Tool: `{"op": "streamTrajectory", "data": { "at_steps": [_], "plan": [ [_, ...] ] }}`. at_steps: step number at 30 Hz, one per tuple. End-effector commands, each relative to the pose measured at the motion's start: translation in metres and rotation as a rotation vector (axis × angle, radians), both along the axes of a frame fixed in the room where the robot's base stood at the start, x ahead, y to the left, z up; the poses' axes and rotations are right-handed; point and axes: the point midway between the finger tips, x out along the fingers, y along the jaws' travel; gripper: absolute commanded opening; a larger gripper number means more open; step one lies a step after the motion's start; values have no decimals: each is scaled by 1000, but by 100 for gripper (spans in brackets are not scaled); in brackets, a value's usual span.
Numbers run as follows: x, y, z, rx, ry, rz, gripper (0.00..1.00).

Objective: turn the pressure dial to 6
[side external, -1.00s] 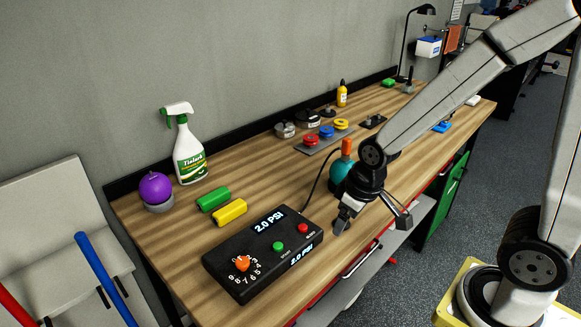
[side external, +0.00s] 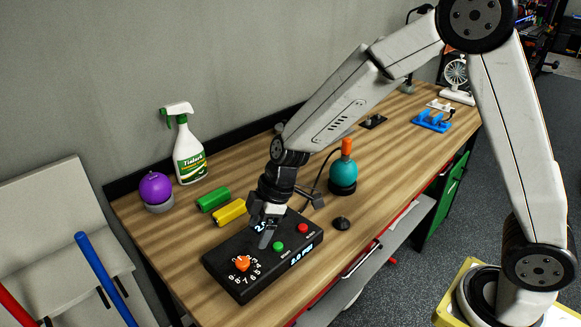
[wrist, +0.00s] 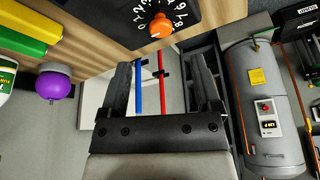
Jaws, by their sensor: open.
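The black pressure box (side external: 218,264) lies on the front of the wooden bench, with a cable at its back. Its orange dial knob (side external: 242,264) sits in a ring of white numbers near the box's left end. It also shows at the top of the wrist view (wrist: 161,26); its pointer is too small to read surely. The front display (side external: 302,255) seems to read 2.0 PSI; the top display is mostly hidden by my gripper. My gripper (side external: 267,238) is open and empty over the box, behind and right of the knob. Its fingers (wrist: 163,85) also show in the wrist view, apart from the knob.
A green button (side external: 278,246) and a red button (side external: 303,228) are on the box. A yellow block (side external: 229,212), green block (side external: 213,198), purple ball (side external: 155,187) and spray bottle (side external: 188,155) stand behind. A teal bulb (side external: 343,173) stands right.

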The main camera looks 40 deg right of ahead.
Motion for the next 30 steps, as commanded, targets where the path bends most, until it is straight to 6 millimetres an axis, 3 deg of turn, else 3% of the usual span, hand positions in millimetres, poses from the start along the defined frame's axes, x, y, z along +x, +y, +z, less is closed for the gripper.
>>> {"op": "streamTrajectory", "data": {
  "at_steps": [17, 30],
  "plan": [
    [5, 10, -9, 9, -13, 43, 82],
    [11, 25, -51, 8, -11, 41, 82]
  ]
}}
